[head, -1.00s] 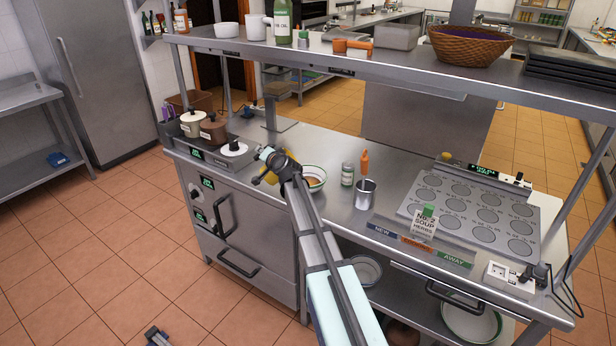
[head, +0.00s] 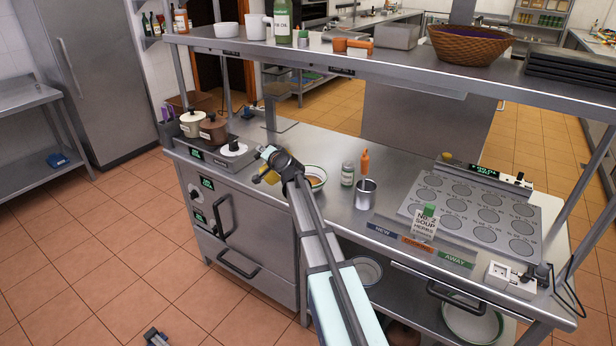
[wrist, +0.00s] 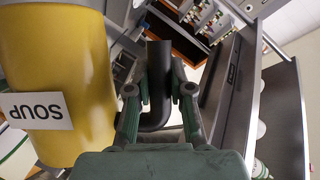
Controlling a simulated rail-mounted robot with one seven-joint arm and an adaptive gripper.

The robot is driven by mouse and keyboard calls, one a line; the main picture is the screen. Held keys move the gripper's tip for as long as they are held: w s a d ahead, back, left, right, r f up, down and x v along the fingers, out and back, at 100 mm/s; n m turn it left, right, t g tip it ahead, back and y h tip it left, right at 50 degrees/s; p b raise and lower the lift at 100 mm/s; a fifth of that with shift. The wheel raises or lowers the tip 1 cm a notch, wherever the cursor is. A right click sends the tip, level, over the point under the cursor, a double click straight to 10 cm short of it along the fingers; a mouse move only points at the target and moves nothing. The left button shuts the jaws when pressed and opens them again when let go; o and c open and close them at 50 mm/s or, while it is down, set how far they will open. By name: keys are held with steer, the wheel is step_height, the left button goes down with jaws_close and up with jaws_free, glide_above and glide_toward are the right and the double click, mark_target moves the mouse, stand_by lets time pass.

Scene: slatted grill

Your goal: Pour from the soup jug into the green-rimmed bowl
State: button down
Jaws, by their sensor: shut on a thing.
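The yellow soup jug (wrist: 58,80) fills the left of the wrist view, its SOUP label upside down in that picture. My gripper (wrist: 160,88) is shut on the jug's black handle (wrist: 158,120). In the head view my gripper (head: 276,160) is above the counter, and only a small yellow part of the jug (head: 268,177) shows beside it. The green-rimmed bowl (head: 321,172) stands on the counter just right of my gripper, partly hidden by my arm, with something orange-brown inside. I cannot tell whether soup is flowing.
A shaker jar (head: 347,174), an orange bottle (head: 364,162) and a metal pot (head: 365,194) stand right of the bowl. Two lidded pots (head: 213,130) stand at the left. The overhead shelf (head: 340,66) runs above the counter.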

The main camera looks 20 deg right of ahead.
steer(key=shift+s+d+r+m+b, duration=0.15)
steer(key=shift+d+m+b, duration=0.3)
steer(key=shift+b, duration=0.3)
stand_by(1.6)
steer(key=shift+a+r+n+p, duration=0.25)
steer(key=shift+a+n+p, duration=0.25)
steer(key=shift+p, duration=0.7)
steer(key=p, duration=0.1)
steer(key=a+n+p, duration=0.1)
steer(key=shift+w+f+h+p, duration=0.25)
steer(key=shift+w+h+p, duration=0.05)
steer(key=shift+p, duration=0.1)
steer(key=shift+a+f+n+g+p, duration=0.25)
steer(key=shift+f+n+g+p, duration=0.05)
steer(key=shift+f+n+p, duration=0.1)
steer(key=shift+f, duration=0.2)
steer(key=shift+w+a, duration=0.1)
